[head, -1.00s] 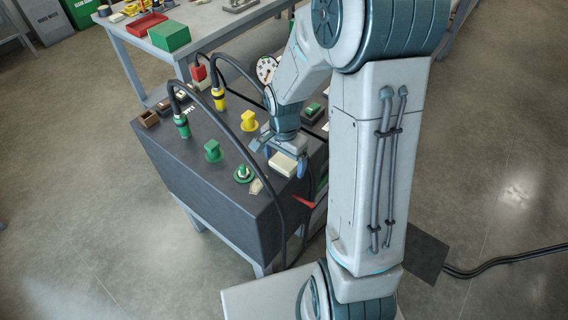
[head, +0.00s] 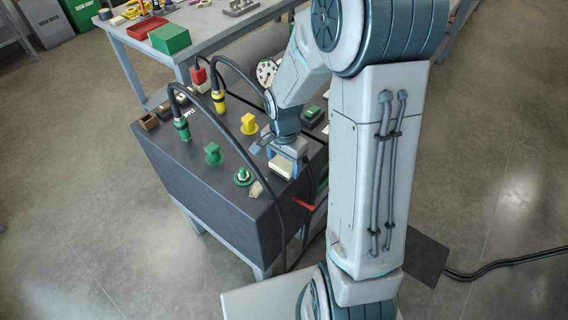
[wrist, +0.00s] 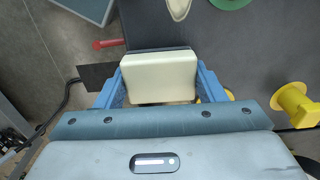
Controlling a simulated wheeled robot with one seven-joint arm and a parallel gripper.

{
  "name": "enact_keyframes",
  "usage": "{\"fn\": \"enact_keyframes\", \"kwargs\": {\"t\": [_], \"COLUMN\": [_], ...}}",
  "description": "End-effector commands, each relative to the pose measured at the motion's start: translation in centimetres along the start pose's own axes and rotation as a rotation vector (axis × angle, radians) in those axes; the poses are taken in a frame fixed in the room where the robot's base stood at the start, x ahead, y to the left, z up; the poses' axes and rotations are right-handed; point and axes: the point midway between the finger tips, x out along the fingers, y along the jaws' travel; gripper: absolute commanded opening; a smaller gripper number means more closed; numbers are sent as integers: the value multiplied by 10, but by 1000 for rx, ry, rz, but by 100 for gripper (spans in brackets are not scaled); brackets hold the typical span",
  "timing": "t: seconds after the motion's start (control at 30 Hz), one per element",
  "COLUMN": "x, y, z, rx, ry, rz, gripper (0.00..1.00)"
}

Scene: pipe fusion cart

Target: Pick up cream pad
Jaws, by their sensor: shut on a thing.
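The cream pad (wrist: 158,78) is a small rounded block, seen between the two blue fingers of my gripper (wrist: 159,84) in the wrist view. My gripper is shut on it, with one finger against each short side. In the head view the pad (head: 282,166) shows under my gripper (head: 287,158), at the right end of the dark box's top. I cannot tell whether the pad still touches the box top.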

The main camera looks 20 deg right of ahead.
Motion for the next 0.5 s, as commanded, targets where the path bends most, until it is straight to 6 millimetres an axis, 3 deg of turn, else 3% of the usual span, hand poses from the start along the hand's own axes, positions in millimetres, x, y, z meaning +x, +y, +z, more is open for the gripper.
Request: {"fn": "enact_keyframes", "kwargs": {"t": [0.23, 0.5], "x": [-37, -71], "y": [-1, 48], "z": [-1, -43], "rx": [0, 7], "ry": [5, 4], "rz": [-6, -4], "gripper": [37, 37]}}
